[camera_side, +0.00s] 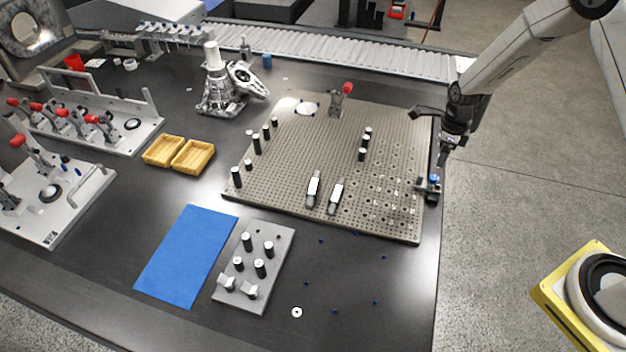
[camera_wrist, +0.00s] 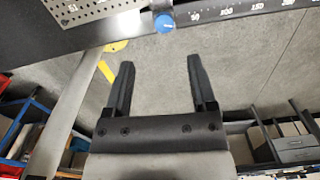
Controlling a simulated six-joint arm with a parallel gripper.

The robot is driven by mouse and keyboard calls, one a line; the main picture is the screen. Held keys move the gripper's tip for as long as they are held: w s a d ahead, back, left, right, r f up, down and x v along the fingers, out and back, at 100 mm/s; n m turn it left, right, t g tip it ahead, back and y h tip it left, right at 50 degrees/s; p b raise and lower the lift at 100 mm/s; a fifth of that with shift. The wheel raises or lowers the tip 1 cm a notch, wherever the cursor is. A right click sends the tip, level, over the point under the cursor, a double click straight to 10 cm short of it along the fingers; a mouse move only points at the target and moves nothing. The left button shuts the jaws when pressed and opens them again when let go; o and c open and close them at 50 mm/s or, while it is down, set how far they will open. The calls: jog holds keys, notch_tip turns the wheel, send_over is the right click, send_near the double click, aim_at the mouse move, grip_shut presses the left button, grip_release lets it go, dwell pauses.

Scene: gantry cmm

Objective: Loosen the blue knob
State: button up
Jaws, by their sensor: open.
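The blue knob (camera_side: 434,179) sits on a dark rail at the right edge of the perforated plate in the side view. In the wrist view the blue knob (camera_wrist: 164,23) shows as a round blue cap at the near edge of the rail (camera_wrist: 228,14), which carries white scale marks. My gripper (camera_wrist: 160,62) is open and empty, its two black fingers spread. The knob lies ahead of the fingertips, roughly in line with the gap, and apart from them. In the side view my gripper (camera_side: 446,148) is just above the knob; its fingers are hard to make out.
The perforated plate (camera_side: 290,160) carries several black posts and a red-tipped clamp (camera_side: 347,88). Open floor is right of the table edge.

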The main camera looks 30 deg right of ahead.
aim_at(434, 177)
jog(key=shift+w+d+f+m, duration=0.1)
jog(key=shift+d+f+m, duration=0.2)
jog(key=shift+f+m, duration=0.25)
jog(key=shift+f, duration=0.1)
jog(key=shift+f, duration=3.7)
jog(key=shift+c, duration=0.3)
grip_shut()
